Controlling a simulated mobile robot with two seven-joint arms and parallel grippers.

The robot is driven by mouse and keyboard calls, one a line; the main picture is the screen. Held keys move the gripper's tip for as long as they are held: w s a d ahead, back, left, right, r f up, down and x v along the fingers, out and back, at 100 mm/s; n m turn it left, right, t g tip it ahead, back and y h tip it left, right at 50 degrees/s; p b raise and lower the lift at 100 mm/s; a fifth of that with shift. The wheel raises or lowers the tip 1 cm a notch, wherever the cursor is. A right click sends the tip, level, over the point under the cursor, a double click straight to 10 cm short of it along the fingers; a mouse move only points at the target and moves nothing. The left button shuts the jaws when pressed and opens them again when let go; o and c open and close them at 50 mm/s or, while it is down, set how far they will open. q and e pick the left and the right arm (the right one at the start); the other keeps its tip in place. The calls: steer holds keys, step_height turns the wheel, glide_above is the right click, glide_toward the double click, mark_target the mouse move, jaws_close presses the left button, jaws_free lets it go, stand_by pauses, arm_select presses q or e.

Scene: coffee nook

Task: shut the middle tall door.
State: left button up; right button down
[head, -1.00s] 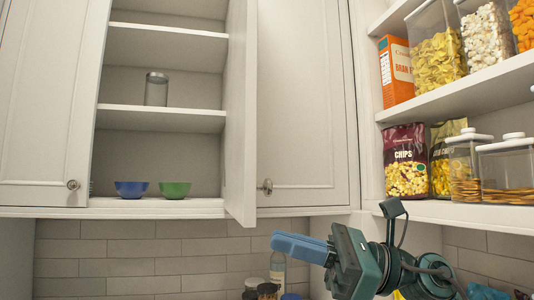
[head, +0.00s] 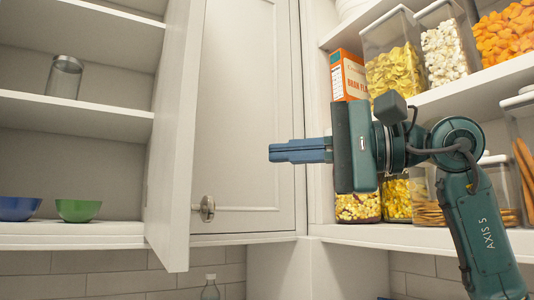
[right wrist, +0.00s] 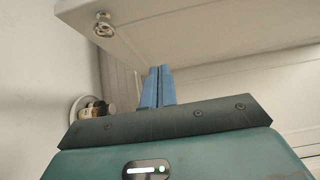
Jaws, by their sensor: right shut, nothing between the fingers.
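The middle tall door (head: 172,150) stands open, swung out toward me, with its narrow edge facing the camera. A round metal knob (head: 206,208) sticks out on the right side of its free edge. The cabinet behind it lies open to the left. My right gripper (head: 272,152) is to the right of the door, in front of the closed right-hand door (head: 245,90). Its fingers are together and empty, pointing left, apart from the open door. The right wrist view shows the shut fingers (right wrist: 158,88) and a knob (right wrist: 104,27) on a pale panel. My left gripper is out of view.
A glass jar (head: 65,76), a blue bowl (head: 18,208) and a green bowl (head: 78,210) stand on the cabinet shelves. Right of my gripper are open shelves (head: 450,88) with food containers and a cereal box (head: 346,76). Space between gripper and door looks clear.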

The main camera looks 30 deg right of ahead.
steer(key=w+a+p, duration=0.2)
steer(key=w+a, duration=0.3)
steer(key=a, duration=0.4)
steer(key=shift+w+a, duration=0.25)
steer(key=shift+a, duration=0.15)
steer(key=shift+a, duration=0.15)
